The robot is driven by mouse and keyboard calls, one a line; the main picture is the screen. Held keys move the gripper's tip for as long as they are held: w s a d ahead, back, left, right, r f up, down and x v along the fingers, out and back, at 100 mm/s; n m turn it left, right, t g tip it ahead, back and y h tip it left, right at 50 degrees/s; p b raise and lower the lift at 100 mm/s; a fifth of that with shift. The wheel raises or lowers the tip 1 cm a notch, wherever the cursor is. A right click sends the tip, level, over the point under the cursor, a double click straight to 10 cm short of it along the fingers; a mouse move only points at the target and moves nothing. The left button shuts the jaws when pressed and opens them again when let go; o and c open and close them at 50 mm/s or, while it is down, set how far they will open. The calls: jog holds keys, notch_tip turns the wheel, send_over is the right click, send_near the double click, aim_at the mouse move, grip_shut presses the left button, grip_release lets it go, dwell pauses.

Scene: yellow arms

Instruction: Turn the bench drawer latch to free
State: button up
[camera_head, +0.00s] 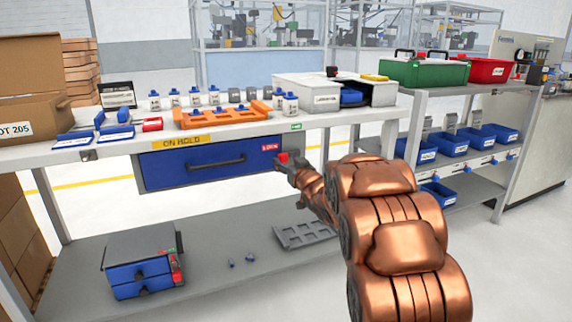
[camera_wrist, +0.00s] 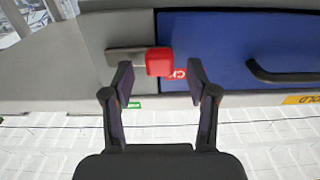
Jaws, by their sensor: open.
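The blue bench drawer (camera_head: 205,165) sits shut under the bench top and has a dark bar handle (camera_head: 217,162). Its red latch knob (camera_head: 283,157) is at the drawer's right end, partly hidden by my gripper (camera_head: 289,164). In the wrist view, the red latch (camera_wrist: 159,61) is a block on a grey metal bar (camera_wrist: 122,58) that points left, away from the blue drawer front (camera_wrist: 225,45). My gripper (camera_wrist: 160,68) is open, with one finger on each side of the red block. I cannot tell whether a finger touches it.
The bench top (camera_head: 60,155) holds an orange rack (camera_head: 225,117), several bottles and a grey box (camera_head: 312,95). A lower shelf (camera_head: 205,240) carries a small blue drawer unit (camera_head: 140,272). A side bench with blue bins (camera_head: 455,145) stands right.

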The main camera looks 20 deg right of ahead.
jog(key=shift+w, duration=0.65)
jog(key=shift+c, duration=0.4)
grip_shut()
